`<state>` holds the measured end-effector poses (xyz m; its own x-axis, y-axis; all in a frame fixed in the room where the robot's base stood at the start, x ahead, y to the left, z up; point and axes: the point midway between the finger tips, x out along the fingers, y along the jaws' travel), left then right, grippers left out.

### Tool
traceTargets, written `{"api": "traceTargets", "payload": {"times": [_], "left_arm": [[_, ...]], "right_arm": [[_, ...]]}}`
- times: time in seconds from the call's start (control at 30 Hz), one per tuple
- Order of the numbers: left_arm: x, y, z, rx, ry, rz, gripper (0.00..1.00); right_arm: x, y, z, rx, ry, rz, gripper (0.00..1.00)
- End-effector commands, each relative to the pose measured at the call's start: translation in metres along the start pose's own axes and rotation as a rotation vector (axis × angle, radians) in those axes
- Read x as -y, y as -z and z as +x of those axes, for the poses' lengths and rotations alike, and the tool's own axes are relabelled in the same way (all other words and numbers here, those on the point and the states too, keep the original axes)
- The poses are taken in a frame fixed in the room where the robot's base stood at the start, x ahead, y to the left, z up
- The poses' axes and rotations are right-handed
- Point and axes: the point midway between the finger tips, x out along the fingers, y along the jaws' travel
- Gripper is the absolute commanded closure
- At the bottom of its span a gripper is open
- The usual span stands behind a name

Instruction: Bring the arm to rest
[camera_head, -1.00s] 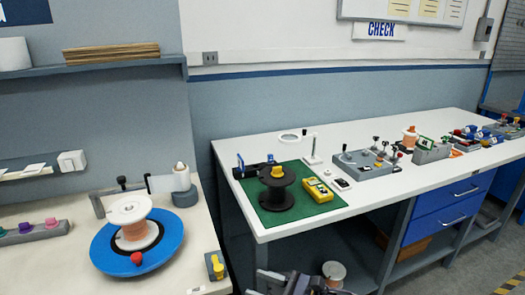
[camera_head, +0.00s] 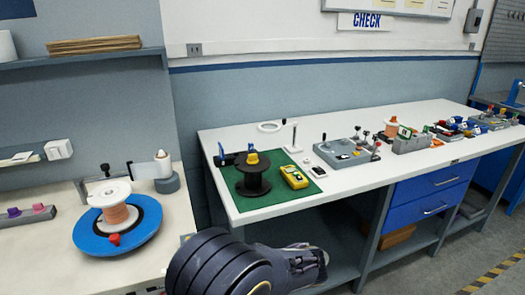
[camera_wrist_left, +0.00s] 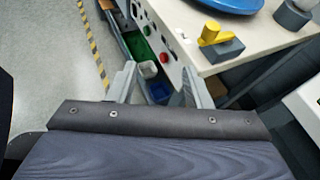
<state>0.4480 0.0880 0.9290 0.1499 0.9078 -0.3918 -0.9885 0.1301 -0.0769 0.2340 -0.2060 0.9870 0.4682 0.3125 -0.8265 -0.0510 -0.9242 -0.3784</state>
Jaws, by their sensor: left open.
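My left gripper (camera_wrist_left: 158,72) shows in the left wrist view with its two fingers apart and nothing between them. Beyond the fingers lie the floor and the front side of the left bench. In the head view a dark arm of mine (camera_head: 225,265) crosses the bottom middle, in front of the gap between the two benches. Its far end points right, below the right bench's front edge; the jaws cannot be made out there. My right gripper cannot be identified in either view.
The left bench carries a blue disc (camera_head: 145,228) with a spool; a yellow-handled block (camera_wrist_left: 222,48) sits near its corner. The right bench (camera_head: 300,205) holds a black spool (camera_head: 253,178) on a green mat and several devices. Bins (camera_wrist_left: 150,70) stand below the left bench. Floor is clear at right.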

Motion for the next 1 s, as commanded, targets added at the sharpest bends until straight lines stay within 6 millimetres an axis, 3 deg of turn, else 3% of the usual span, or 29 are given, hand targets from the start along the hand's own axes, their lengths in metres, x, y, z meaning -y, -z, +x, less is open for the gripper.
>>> {"api": "traceTargets", "payload": {"times": [0.17, 0.4, 0.57, 0.8, 1.0], "left_arm": [[-0.027, -0.026, 0.038, -0.243, -0.17, -0.135, 0.55], [-0.092, -0.062, 0.076, -0.665, -0.478, -0.477, 0.55], [-0.136, -0.081, 0.08, -0.905, -0.663, -0.76, 0.55], [-0.19, -0.102, 0.068, -1.192, -0.891, -1.236, 0.55], [-0.215, -0.107, 0.056, -1.336, -1.0, -1.575, 0.55]], "right_arm": [[0.0, 0.0, -0.001, 0.0, 0.0, 0.0, 0.53], [0.001, 0.001, -0.001, 0.0, 0.0, 0.0, 0.53], [0.001, 0.001, -0.002, 0.0, 0.0, 0.0, 0.53], [0.001, 0.001, -0.003, 0.0, 0.0, 0.0, 0.53], [0.001, 0.002, -0.003, 0.0, 0.0, 0.0, 0.53]]}}
